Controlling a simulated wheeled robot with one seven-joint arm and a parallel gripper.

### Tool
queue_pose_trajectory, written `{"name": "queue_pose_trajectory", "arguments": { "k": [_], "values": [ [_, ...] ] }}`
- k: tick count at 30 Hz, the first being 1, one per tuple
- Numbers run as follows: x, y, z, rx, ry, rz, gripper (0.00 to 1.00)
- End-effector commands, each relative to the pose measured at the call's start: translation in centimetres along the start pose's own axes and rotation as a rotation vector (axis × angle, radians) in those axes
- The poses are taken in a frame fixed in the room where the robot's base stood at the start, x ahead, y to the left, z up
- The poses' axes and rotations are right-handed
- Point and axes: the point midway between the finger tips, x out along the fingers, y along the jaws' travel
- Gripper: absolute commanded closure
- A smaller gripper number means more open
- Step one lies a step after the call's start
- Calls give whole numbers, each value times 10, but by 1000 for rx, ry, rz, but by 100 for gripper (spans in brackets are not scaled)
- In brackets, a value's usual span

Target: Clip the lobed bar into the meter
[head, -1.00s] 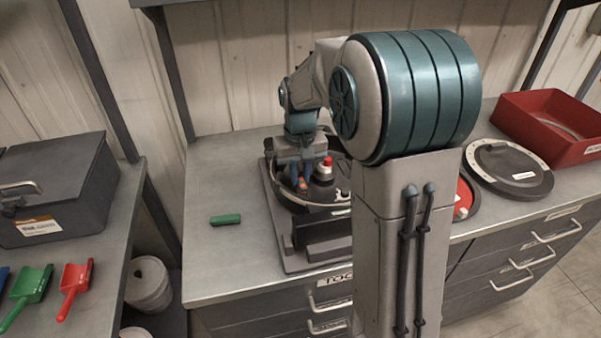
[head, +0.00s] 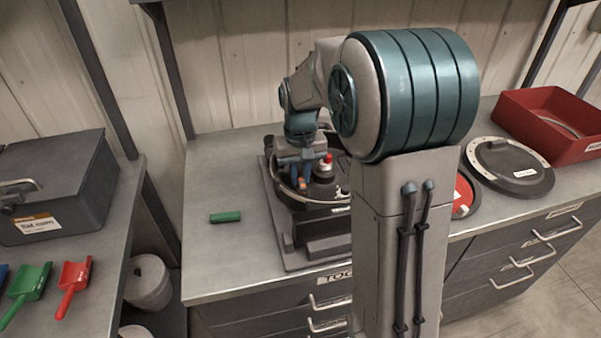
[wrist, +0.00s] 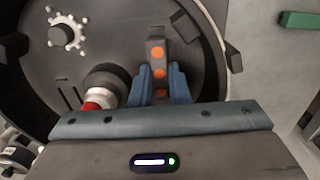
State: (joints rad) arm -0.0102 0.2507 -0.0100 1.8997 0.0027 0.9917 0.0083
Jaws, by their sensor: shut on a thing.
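The meter (head: 283,171) is a dark round housing with a raised rim, on a grey base on the bench. Its dark inner face (wrist: 105,35) fills much of the wrist view. My gripper (wrist: 161,85) is over the right part of this face, with its blue fingers shut on the lobed bar. The lobed bar (wrist: 157,52) is dark grey with orange spots and points away from the fingers. In the head view my gripper (head: 301,182) is small and partly hides the bar. I cannot tell whether the bar touches its seat.
A red-capped knob (wrist: 95,98) stands close left of the fingers, and a white-toothed wheel (wrist: 66,34) is farther left. A green block (head: 225,217) lies on the bench left of the meter. A round lid (head: 507,166) and a red tray (head: 540,115) are at right.

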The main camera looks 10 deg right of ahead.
Motion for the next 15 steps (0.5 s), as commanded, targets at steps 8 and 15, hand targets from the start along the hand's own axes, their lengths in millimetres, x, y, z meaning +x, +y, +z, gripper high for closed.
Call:
{"name": "queue_pose_trajectory", "arguments": {
  "k": [8, 15],
  "values": [
    [0, 0, 0, 0, 0, 0, 100],
    [5, 0, 0, 0, 0, 0, 100]
  ]
}}
